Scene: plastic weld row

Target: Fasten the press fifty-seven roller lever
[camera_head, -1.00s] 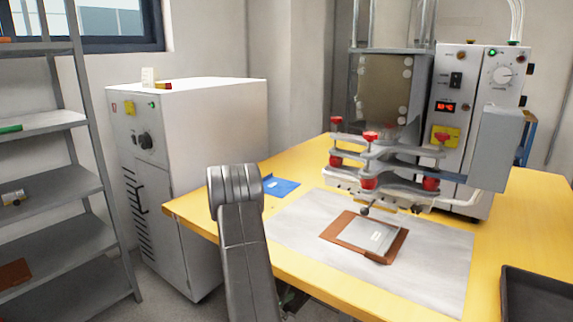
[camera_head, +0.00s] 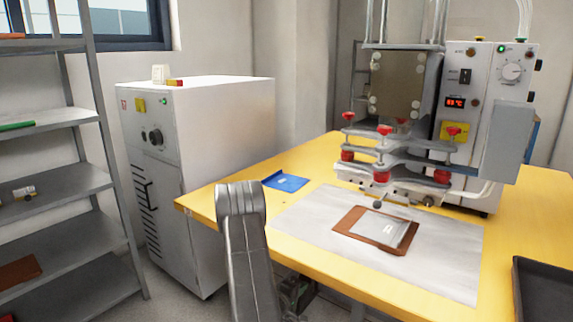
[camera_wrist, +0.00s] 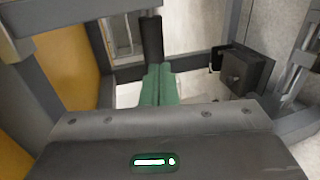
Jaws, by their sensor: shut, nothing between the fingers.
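My gripper (camera_wrist: 155,85) shows in the wrist view as two green fingers pressed together, with nothing between them. A dark upright cylinder (camera_wrist: 151,38) stands just beyond the fingertips; whether they touch it I cannot tell. A black box (camera_wrist: 246,72) with a small arm on its left side sits to the right of the fingers, apart from them. It looks like the lever switch, but I cannot tell for sure. In the head view the press (camera_head: 500,140) stands on the yellow table; my gripper and the black box are not visible there.
Grey frame bars (camera_wrist: 123,72) surround the fingers closely. On the yellow table (camera_head: 330,272) lie a pale mat (camera_head: 300,215), a brown frame (camera_head: 345,226) and a blue sheet (camera_head: 285,182). A black tray (camera_head: 540,290) is at right. A white cabinet (camera_head: 225,130) and grey shelves (camera_head: 60,185) stand left.

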